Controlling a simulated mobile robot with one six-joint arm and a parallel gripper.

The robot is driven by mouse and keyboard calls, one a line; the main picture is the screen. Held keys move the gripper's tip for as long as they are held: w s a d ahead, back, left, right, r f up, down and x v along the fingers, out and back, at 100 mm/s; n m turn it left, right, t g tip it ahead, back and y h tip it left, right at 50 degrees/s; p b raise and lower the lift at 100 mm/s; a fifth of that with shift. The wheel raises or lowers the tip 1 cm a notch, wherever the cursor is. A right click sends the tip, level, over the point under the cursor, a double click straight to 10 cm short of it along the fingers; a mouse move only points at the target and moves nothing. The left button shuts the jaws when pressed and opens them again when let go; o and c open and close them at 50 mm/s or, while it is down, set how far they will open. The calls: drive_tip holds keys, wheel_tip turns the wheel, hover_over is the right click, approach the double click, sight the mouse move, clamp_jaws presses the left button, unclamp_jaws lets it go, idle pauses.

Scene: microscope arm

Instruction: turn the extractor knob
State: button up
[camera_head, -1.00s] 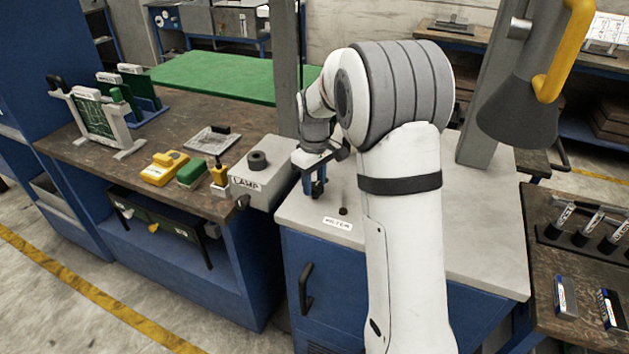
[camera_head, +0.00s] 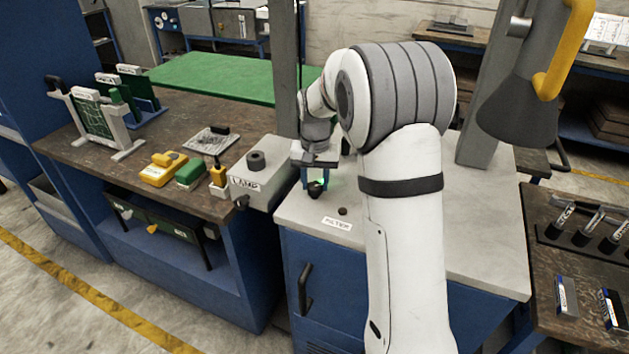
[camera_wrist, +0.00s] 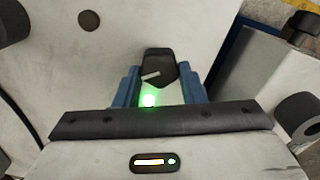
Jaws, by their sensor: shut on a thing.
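The extractor knob (camera_wrist: 160,66) is black with a white pointer line and stands on the pale bench top. In the wrist view it sits between the two blue fingers of my gripper (camera_wrist: 160,84), which is shut on it. The pointer line slants, its left end slightly lower. A green light (camera_wrist: 149,100) glows just below the knob, between the fingers. In the head view my gripper (camera_head: 316,182) points down at the left part of the pale top. The knob (camera_head: 315,189) shows there as a dark shape, partly hidden by the fingers.
A grey box marked LAMP (camera_head: 262,178) with a dark knob on top stands just left of my gripper. A small dark button (camera_head: 342,211) and a white label (camera_head: 337,223) are on the pale top (camera_head: 465,220) nearby.

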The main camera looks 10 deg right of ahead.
sight(316, 184)
drive_tip(key=m, duration=0.6)
drive_tip(key=shift+d+m, duration=0.1)
drive_tip(key=shift+m, duration=0.2)
idle(0.4)
drive_tip(key=o, duration=1)
drive_tip(key=shift+s, duration=0.1)
wheel_tip(316, 184, up, 7)
drive_tip(key=shift+f+b, duration=0.1)
drive_tip(key=shift+b, duration=0.2)
drive_tip(key=shift+r, duration=0.5)
drive_tip(key=shift+s+r, duration=0.1)
